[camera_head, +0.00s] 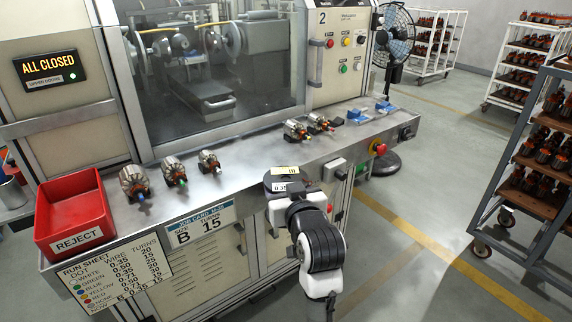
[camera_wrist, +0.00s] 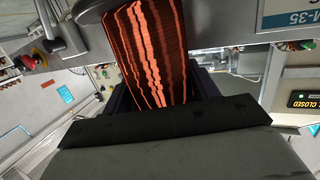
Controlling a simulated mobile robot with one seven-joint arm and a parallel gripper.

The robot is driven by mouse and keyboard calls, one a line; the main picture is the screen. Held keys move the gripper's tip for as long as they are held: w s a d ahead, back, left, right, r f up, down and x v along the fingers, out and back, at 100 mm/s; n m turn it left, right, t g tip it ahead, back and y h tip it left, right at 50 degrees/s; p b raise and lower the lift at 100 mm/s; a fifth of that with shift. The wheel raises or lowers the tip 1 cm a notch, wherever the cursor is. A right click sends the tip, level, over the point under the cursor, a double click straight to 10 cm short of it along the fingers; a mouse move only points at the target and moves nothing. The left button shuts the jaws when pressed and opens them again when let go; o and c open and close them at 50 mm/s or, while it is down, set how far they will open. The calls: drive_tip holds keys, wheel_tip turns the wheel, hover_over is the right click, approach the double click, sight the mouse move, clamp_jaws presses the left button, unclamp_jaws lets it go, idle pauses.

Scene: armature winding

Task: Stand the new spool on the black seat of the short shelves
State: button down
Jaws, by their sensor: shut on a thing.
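In the wrist view the spool (camera_wrist: 150,50) shows copper-coloured wire windings and fills the top middle. My gripper (camera_head: 284,197) is shut on the spool and holds it up by the front edge of the machine bench. In the wrist view my gripper's (camera_wrist: 162,92) dark fingers lie on both sides of the windings. I cannot make out the black seat or identify the short shelves in either view.
The steel bench (camera_head: 250,152) carries several armatures, a red reject bin (camera_head: 73,215) at its left and a red emergency button (camera_head: 378,148) at its right. A fan (camera_head: 394,38) stands behind. A dark rack (camera_head: 545,150) of armatures stands at right. Open floor (camera_head: 430,200) lies between.

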wheel_tip(320, 180, down, 46)
drive_tip(key=m+h, duration=0.3)
drive_tip(key=h, duration=0.1)
drive_tip(key=shift+d+t, duration=0.15)
drive_tip(key=shift+t, duration=0.25)
drive_tip(key=shift+r, duration=0.1)
drive_tip(key=shift+w, duration=0.15)
idle(0.4)
